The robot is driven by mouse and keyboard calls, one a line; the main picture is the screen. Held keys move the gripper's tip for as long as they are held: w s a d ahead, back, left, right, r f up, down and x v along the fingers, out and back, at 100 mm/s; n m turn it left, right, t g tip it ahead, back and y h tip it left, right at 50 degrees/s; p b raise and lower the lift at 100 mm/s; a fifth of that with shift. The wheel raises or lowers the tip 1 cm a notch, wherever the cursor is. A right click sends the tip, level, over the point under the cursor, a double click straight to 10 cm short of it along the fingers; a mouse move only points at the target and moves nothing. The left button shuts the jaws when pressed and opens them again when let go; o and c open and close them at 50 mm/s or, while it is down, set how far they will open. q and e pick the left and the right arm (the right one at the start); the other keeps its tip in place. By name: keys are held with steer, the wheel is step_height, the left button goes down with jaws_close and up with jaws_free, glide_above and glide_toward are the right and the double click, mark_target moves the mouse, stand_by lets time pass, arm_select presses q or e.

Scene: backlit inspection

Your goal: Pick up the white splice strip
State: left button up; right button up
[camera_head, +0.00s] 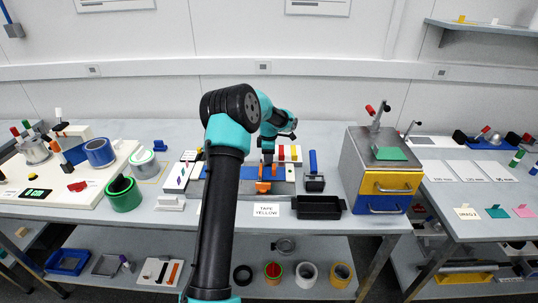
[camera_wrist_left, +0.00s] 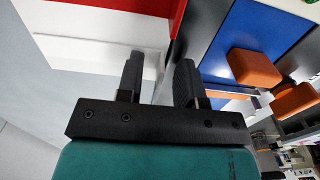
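Small upright strips stand behind the splicing station in the head view, red, yellow and a white splice strip (camera_head: 295,152) among them. My left gripper (camera_head: 268,157) points down just left of these strips, and my arm covers part of the station. In the left wrist view a white piece (camera_wrist_left: 95,55) fills the upper left, with red beside it. My left gripper (camera_wrist_left: 158,85) is open, with a clear gap between its two dark fingers. One finger overlaps the white piece in the picture; whether they touch I cannot tell. My right gripper is not in view.
Orange blocks (camera_wrist_left: 252,68) sit on a blue surface (camera_wrist_left: 262,35). A black tray (camera_head: 319,208) and a "TAPE YELLOW" card (camera_head: 266,210) lie at the front. A grey drawer cabinet (camera_head: 365,160) stands to the right. Green (camera_head: 123,194) and blue rolls (camera_head: 100,152) stand left.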

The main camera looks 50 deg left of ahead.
arm_select(q)
steer(key=shift+f, duration=0.1)
steer(key=shift+c, duration=0.2)
jaws_close()
